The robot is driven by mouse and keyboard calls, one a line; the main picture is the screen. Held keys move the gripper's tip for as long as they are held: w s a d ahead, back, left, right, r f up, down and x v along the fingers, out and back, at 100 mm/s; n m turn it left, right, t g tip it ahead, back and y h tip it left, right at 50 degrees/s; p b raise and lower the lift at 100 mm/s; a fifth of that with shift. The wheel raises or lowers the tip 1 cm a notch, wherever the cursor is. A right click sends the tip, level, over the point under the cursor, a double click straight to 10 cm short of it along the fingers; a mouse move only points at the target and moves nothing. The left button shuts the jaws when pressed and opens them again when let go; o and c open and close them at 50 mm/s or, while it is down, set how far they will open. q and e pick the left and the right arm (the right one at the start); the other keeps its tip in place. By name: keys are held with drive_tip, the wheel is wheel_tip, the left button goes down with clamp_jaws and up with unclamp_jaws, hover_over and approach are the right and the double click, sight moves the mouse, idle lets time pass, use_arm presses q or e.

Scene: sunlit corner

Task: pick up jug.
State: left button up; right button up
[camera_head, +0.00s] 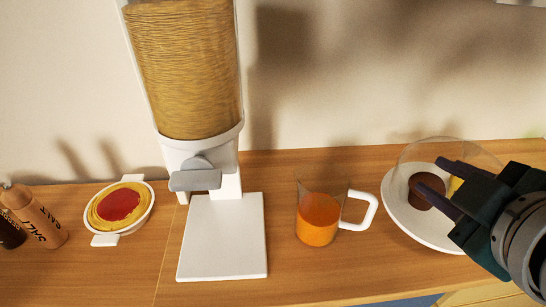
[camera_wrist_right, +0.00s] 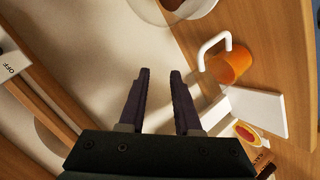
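The jug (camera_head: 318,218) is a clear glass vessel with orange contents and a white handle on its right side. It stands upright on the wooden counter, right of the white dispenser base. It also shows in the right wrist view (camera_wrist_right: 232,66), with its white handle toward the upper left. My right gripper (camera_head: 432,176) is open and empty at the right of the head view, in front of the glass dome and apart from the jug. Its two dark fingers (camera_wrist_right: 160,75) stand apart in the wrist view with nothing between them. My left gripper is not in view.
A white plate (camera_head: 393,210) with a brown item under a clear dome stands right of the jug. A tall pasta dispenser (camera_head: 222,235) stands left of it. A dish of pasta with red sauce (camera_head: 146,204) and a salt shaker (camera_head: 38,222) are further left.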

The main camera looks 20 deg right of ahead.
wheel_tip(320, 180, down, 12)
drive_tip(key=w+f+n+t+b, duration=0.15)
drive_tip(key=n+b, duration=0.25)
drive_tip(key=b, duration=0.7)
drive_tip(key=n+t+y+b, duration=0.2)
drive_tip(key=n+t+b, duration=0.15)
drive_tip(key=b, duration=0.35)
approach(350, 229)
drive_tip(key=w, duration=0.1)
drive_tip(key=w+d, duration=0.1)
drive_tip(key=w, duration=0.1)
drive_tip(key=shift+w+g, duration=0.35)
drive_tip(key=shift+g, duration=0.05)
drive_tip(key=shift+w+a+f+n+b, duration=0.1)
drive_tip(key=shift+a+f+n+b, duration=0.1)
drive_tip(key=shift+n+b, duration=0.1)
drive_tip(key=x, duration=0.4)
drive_tip(key=shift+w+r, duration=0.1)
drive_tip(key=shift+r, duration=0.1)
drive_tip(key=x, duration=0.5)
drive_tip(key=shift+w+d+f, duration=0.1)
drive_tip(key=shift+w+d, duration=0.05)
drive_tip(key=shift+w, duration=0.2)
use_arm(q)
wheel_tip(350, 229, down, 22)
use_arm(e)
clamp_jaws()
